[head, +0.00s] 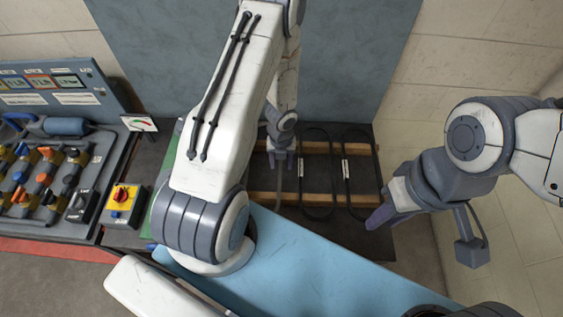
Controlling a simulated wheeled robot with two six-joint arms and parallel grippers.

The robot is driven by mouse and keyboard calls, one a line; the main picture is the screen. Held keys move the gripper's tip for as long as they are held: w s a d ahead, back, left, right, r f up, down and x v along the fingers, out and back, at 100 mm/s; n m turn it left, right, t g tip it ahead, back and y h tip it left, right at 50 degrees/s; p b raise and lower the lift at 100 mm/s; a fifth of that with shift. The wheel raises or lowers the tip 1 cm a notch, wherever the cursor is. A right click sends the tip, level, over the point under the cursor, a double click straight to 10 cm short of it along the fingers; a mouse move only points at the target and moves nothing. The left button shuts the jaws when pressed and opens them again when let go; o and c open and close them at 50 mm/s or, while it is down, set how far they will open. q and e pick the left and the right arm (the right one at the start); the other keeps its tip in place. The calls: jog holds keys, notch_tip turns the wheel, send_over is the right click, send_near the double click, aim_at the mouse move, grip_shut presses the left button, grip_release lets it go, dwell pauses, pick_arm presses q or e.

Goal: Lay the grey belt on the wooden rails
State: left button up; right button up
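The wooden rails (262,198) run left to right on the dark bench behind the blue surface. My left gripper (282,160) points down over their left part. A narrow grey-brown strip (279,188), seemingly the grey belt edge-on, runs from between its fingers down across the rails. I cannot tell whether the fingers grip the strip or whether it rests on the wood. Two dark belt loops with white tags, a middle one (304,185) and a right one (376,180), lie across the rails. My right gripper (383,210) is by the rails' right end; its finger gap is not clear.
A blue surface (310,255) lies in front of the rails. A grey-blue panel (345,60) stands behind.

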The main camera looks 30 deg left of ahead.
pick_arm(q)
notch_tip(320, 180, up, 10)
jog(key=p, duration=1)
jog(key=shift+r+p, duration=0.25)
jog(key=shift+p, duration=0.1)
